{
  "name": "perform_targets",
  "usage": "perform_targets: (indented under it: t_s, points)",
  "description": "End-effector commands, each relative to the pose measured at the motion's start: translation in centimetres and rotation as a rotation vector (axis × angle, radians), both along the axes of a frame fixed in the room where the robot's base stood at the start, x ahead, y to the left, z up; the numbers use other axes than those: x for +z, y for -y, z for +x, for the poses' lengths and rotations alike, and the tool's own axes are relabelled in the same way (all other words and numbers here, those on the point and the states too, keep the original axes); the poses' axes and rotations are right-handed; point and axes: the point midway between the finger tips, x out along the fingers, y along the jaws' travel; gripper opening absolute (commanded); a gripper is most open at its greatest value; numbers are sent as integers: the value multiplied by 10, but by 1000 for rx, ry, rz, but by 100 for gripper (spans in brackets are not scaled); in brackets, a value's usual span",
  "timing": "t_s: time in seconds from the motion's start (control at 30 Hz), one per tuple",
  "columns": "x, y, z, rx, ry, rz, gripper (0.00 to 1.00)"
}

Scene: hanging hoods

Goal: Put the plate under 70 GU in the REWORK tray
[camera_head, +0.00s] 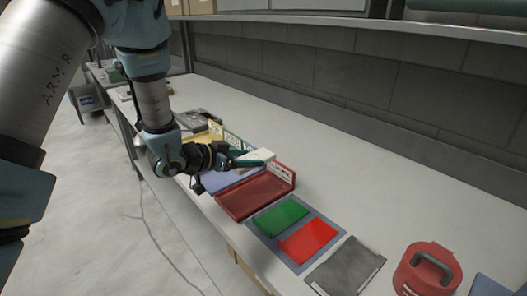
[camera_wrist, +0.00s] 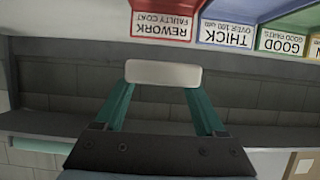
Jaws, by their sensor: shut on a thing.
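My gripper (camera_head: 262,158) is shut on a white, round-cornered piece (camera_wrist: 164,73), held between its two teal fingertips in the wrist view. I cannot tell whether this piece is a plate. In the head view it is partly hidden by the fingers, above the far side of the red tray (camera_head: 240,207). In the wrist view the red-edged label REWORK, FAULTY COAT (camera_wrist: 161,26) is upside down, just beyond the held piece. The red tray's visible floor looks empty. A green plate (camera_head: 281,216) and a bright red plate (camera_head: 307,242) lie on a blue-grey mat.
Blue THICK (camera_wrist: 226,34) and green GOOD (camera_wrist: 281,42) trays stand beside REWORK. A dark grey pad (camera_head: 345,268) and a red device with a handle (camera_head: 427,272) are at the right of the bench. The bench behind the mat is clear.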

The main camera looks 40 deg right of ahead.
Motion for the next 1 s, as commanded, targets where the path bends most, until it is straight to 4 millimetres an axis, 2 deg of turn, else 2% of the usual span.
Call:
perform_targets:
  t_s: [0.27,1.0]
  points:
    - [-13,0,0,1,0,0,7]
    - [-103,0,0,1,0,-1,7]
